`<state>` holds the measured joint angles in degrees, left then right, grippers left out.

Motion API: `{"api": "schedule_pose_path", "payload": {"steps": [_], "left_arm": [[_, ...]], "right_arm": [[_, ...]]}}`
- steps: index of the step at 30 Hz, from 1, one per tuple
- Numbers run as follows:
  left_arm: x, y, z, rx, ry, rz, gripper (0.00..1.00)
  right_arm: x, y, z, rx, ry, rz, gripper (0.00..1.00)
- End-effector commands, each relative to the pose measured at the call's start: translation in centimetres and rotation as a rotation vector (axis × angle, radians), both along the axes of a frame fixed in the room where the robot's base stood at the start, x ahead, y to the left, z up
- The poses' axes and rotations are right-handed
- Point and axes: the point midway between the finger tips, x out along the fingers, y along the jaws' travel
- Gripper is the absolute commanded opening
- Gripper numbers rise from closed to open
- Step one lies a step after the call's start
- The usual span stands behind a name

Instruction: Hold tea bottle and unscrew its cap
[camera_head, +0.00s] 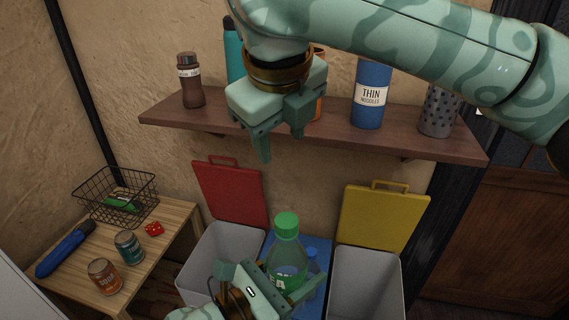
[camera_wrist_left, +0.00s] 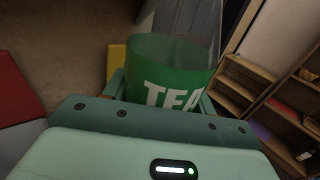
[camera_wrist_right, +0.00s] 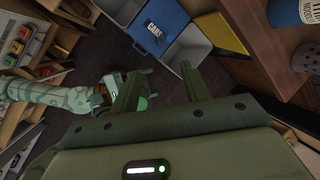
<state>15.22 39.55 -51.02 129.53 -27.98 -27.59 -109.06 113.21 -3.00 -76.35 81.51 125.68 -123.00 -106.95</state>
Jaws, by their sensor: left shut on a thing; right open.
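The tea bottle (camera_head: 287,252) is clear green with a green cap (camera_head: 286,224) on top. It stands roughly upright, in front of the blue bin in the head view. My left gripper (camera_head: 280,288) is shut on its body, below the cap. In the left wrist view the green TEA label (camera_wrist_left: 172,78) fills the space between the fingers. My right gripper (camera_head: 282,145) is open and empty, above and apart from the cap, in front of the shelf. In the right wrist view its fingers (camera_wrist_right: 158,90) are spread, with my left arm beyond.
A wall shelf (camera_head: 315,123) with several containers, including a blue noodle canister (camera_head: 371,95), is behind my right gripper. Bins with a red lid (camera_head: 230,192) and yellow lid (camera_head: 383,218) flank the bottle. A wooden table (camera_head: 160,225) with a wire basket (camera_head: 115,194) and cans is left.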

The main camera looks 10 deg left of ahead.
Motion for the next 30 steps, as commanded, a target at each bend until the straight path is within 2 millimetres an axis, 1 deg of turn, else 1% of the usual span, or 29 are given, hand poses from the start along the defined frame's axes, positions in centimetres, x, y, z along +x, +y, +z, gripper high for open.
{"api": "schedule_pose_path", "payload": {"steps": [1, 3, 5, 6, 8, 9, 10, 11, 12, 14, 15, 16, 17, 18, 19, 20, 21, 22, 24, 26, 27, 29, 30], "left_arm": [[0.0, 0.0, 0.0, 0.0, 0.0, 0.0, 0.0], [0.0, 0.0, 0.0, 0.0, 0.0, 0.0, 0.0], [0.0, 0.0, 0.0, 0.0, 0.0, 0.0, 0.0], [0.0, 0.0, 0.0, 0.0, 0.0, 0.0, 0.0], [0.0, 0.0, 0.0, 0.0, 0.0, 0.0, 0.0], [0.0, 0.0, 0.0, 0.0, 0.0, 0.0, 0.0], [0.0, 0.0, 0.0, 0.0, 0.0, 0.0, 0.0], [0.0, 0.0, 0.0, 0.0, 0.0, 0.0, 0.0], [0.0, 0.0, 0.0, 0.0, 0.0, 0.0, 0.0], [0.0, 0.0, 0.0, 0.0, 0.0, 0.0, 0.0], [0.0, 0.0, 0.0, 0.0, 0.0, 0.0, 0.0], [0.0, 0.0, 0.0, 0.0, 0.0, 0.0, 0.0], [0.0, 0.0, 0.0, 0.0, 0.0, 0.0, 0.0], [0.0, 0.0, 0.0, 0.0, 0.0, 0.0, 0.0], [0.0, 0.0, 0.0, 0.0, 0.0, 0.0, 0.0], [0.0, 0.0, 0.0, 0.0, 0.0, 0.0, 0.0], [0.0, 0.0, 0.0, 0.0, 0.0, 0.0, 0.0], [0.0, 0.0, 0.0, 0.0, 0.0, 0.0, 0.0], [0.0, 0.0, 0.0, 0.0, 0.0, 0.0, 0.0], [0.0, 0.0, 0.0, 0.0, 0.0, 0.0, 0.0], [0.0, 0.0, 0.0, 0.0, 0.0, 0.0, 0.0], [0.0, 0.0, 0.0, 0.0, 0.0, 0.0, 0.0], [0.0, 0.0, 0.0, 0.0, 0.0, 0.0, 0.0]], "right_arm": [[1.5, 0.9, 1.0, 0.089, -0.079, -0.076, 0.46], [3.6, 2.5, 2.8, 0.248, -0.193, -0.176, 0.46], [5.3, 4.0, 4.7, 0.402, -0.282, -0.239, 0.46], [6.2, 5.0, 6.2, 0.509, -0.339, -0.268, 0.46], [7.3, 6.5, 8.8, 0.678, -0.413, -0.29, 0.46], [7.8, 7.5, 10.7, 0.792, -0.455, -0.288, 0.46], [8.0, 8.2, 12.1, 0.878, -0.484, -0.279, 0.46], [8.1, 8.9, 13.5, 0.962, -0.505, -0.261, 0.46], [7.9, 9.9, 15.4, 1.07, -0.53, -0.226, 0.46], [7.2, 11.3, 18.2, 1.222, -0.55, -0.149, 0.46], [6.3, 12.1, 19.9, 1.315, -0.55, -0.084, 0.46], [5.5, 12.8, 21.0, 1.376, -0.547, -0.028, 0.46], [4.6, 13.4, 22.1, 1.431, -0.536, 0.035, 0.46], [3.1, 14.2, 23.2, 1.494, -0.512, 0.122, 0.46], [2.0, 14.7, 23.8, 1.531, -0.488, 0.194, 0.46], [0.7, 15.2, 24.3, 1.558, -0.46, 0.266, 0.46], [-1.0, 15.8, 24.5, 1.58, -0.414, 0.363, 0.46], [-2.3, 16.2, 24.5, 1.584, -0.374, 0.436, 0.46], [-5.3, 17.0, 23.7, 1.555, -0.269, 0.594, 0.46], [-7.5, 17.3, 22.2, 1.488, -0.172, 0.709, 0.46], [-8.7, 17.4, 20.8, 1.425, -0.107, 0.77, 0.46], [-10.2, 17.1, 18.4, 1.307, -0.01, 0.833, 0.46], [-10.7, 16.8, 16.6, 1.216, 0.049, 0.855, 0.46]]}}
